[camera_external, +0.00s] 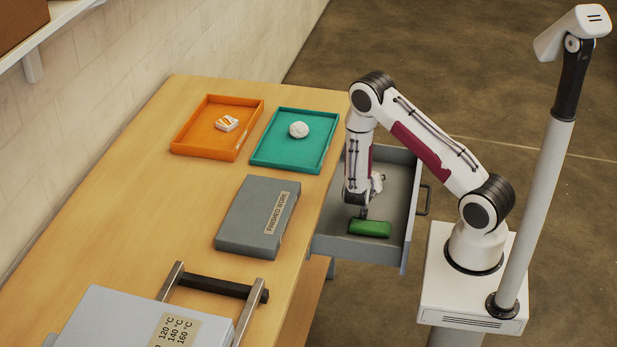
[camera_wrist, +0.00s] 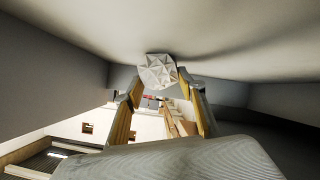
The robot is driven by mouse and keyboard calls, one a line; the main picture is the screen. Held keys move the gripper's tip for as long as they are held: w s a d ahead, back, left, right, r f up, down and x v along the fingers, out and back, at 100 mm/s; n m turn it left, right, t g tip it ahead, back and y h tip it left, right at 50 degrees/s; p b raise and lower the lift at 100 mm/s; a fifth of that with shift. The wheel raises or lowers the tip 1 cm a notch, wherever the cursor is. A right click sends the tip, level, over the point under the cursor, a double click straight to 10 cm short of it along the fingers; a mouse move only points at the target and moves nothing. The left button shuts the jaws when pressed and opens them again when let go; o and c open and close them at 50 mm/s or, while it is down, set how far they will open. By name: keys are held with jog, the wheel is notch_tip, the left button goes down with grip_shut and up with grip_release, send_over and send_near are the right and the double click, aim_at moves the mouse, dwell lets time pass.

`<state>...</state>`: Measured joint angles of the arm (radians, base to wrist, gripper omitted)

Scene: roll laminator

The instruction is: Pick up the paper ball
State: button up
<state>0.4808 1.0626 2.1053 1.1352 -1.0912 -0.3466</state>
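A white faceted paper ball (camera_wrist: 157,70) shows at the tips of my gripper (camera_wrist: 159,82) in the wrist view. The two fingers stand apart, one tip at each side of it. I cannot tell whether the tips touch it. In the external view my gripper (camera_external: 364,212) points down into the open grey drawer (camera_external: 335,246), beside a green object. Another white crumpled ball (camera_external: 299,129) lies in the teal tray (camera_external: 262,160) on the table.
The green object (camera_external: 370,228) lies on the drawer floor close to my gripper. The drawer walls surround my gripper. An orange tray (camera_external: 185,146) with a small white and orange item, a grey labelled box (camera_external: 245,222) and the laminator (camera_external: 115,318) stand on the table.

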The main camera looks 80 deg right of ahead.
jog(key=shift+c, duration=0.8)
jog(key=shift+r, duration=0.1)
jog(key=shift+r, duration=4.9)
